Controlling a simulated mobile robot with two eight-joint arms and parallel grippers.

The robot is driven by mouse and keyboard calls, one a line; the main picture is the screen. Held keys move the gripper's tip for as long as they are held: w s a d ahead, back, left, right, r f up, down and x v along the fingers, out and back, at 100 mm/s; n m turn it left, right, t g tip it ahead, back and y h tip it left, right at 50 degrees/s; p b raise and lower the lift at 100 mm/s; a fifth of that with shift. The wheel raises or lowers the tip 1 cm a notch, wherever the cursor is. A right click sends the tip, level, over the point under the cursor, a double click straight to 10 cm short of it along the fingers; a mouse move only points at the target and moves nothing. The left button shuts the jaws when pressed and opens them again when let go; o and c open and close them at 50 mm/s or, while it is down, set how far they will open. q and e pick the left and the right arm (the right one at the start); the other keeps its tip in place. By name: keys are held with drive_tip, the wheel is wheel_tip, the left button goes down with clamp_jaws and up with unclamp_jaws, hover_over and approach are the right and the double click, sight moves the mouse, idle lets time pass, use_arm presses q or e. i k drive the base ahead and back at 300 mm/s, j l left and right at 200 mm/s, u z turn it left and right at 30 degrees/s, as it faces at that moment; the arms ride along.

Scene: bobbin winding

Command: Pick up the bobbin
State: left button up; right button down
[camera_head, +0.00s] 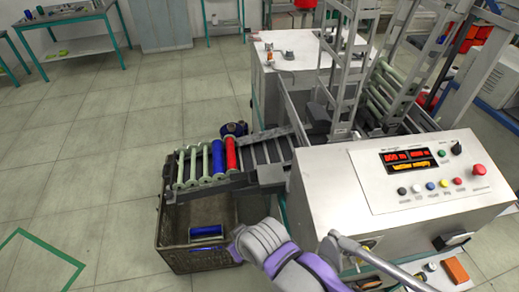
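A blue bobbin (206,232) lies on its side inside the open dark crate (172,240). Above the crate's back part, several bobbins sit side by side on a rack: a red bobbin (231,155), a blue bobbin (217,158) and pale green-white ones (191,167). A grey and purple arm of mine comes in from the bottom, right of centre. Its grey end, which I take as my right gripper (238,248), is by the crate's right front edge, right of the blue bobbin and apart from it in the picture. Its fingers are not clear. No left gripper shows.
A large white machine with a control panel (425,175) stands to the right, with a lit display and a red button. Its sloping chute (265,150) leads to the rack. Open tiled floor (80,170) lies left of the crate. Green-legged tables (70,22) stand at the back left.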

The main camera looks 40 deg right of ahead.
sight(229, 141)
drive_tip(key=i+z, duration=0.1)
drive_tip(key=z, duration=0.3)
drive_tip(key=i+j+z, duration=0.1)
drive_tip(key=z, duration=0.3)
drive_tip(key=i+j+z, duration=0.1)
drive_tip(key=z, duration=0.3)
drive_tip(key=j+z, duration=0.25)
drive_tip(key=z, duration=0.15)
drive_tip(key=i+j+z, duration=0.15)
drive_tip(key=z, duration=0.25)
drive_tip(key=i+j+z, duration=0.1)
drive_tip(key=j+z, duration=0.15)
drive_tip(key=z, duration=0.15)
drive_tip(key=i+j+z, duration=0.1)
drive_tip(key=j+z, duration=0.15)
drive_tip(key=z, duration=0.15)
drive_tip(key=i+j+z, duration=0.15)
drive_tip(key=i+l, duration=0.05)
